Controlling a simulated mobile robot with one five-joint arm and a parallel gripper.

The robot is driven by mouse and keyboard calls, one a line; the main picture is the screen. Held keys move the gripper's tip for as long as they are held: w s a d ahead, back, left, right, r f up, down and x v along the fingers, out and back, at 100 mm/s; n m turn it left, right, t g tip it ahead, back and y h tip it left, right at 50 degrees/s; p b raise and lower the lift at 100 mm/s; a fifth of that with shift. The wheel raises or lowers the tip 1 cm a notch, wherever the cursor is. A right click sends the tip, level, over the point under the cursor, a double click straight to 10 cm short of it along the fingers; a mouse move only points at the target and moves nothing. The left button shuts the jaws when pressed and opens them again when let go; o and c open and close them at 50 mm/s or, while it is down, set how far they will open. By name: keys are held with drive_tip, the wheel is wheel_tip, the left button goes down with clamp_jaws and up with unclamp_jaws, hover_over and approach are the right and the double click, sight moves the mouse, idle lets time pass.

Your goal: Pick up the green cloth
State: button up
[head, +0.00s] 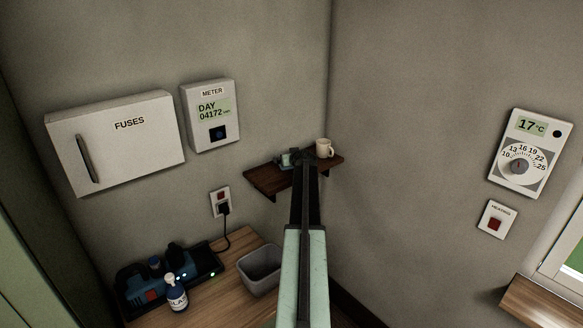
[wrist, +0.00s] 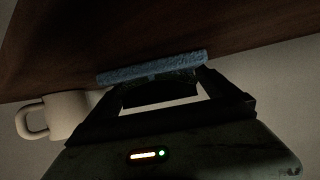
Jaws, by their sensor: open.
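My gripper (head: 301,158) is over the small dark corner shelf (head: 266,181) in the head view. In the wrist view my gripper (wrist: 162,82) is open, its fingertips close to a blue, rough-textured flat piece (wrist: 150,67) on the shelf. A dark greenish strip (wrist: 172,78) shows along that piece, between the fingers; it may be the green cloth, but it is too dark to be sure. In the head view a small pale blue-green item (head: 286,160) shows beside my gripper, partly hidden. No gap or contact at the fingertips can be made out.
A cream mug (head: 324,148) stands on the shelf just right of my gripper; it shows at left in the wrist view (wrist: 68,115). Walls meet behind the shelf.

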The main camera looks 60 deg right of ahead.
drive_tip(key=shift+s+r, duration=0.1)
drive_tip(key=shift+a, duration=0.1)
drive_tip(key=c, duration=1.2)
drive_tip(key=shift+o, duration=0.2)
drive_tip(key=shift+r+p, duration=0.35)
drive_tip(key=shift+p, duration=0.1)
wheel_tip(320, 180, up, 3)
drive_tip(key=p, duration=0.3)
drive_tip(key=shift+r, duration=0.1)
drive_tip(key=s+a, duration=0.4)
drive_tip(key=s, duration=0.3)
drive_tip(key=s+a+r+p, duration=0.1)
drive_tip(key=s+a, duration=0.3)
drive_tip(key=s, duration=0.3)
drive_tip(key=shift+d+f, duration=0.1)
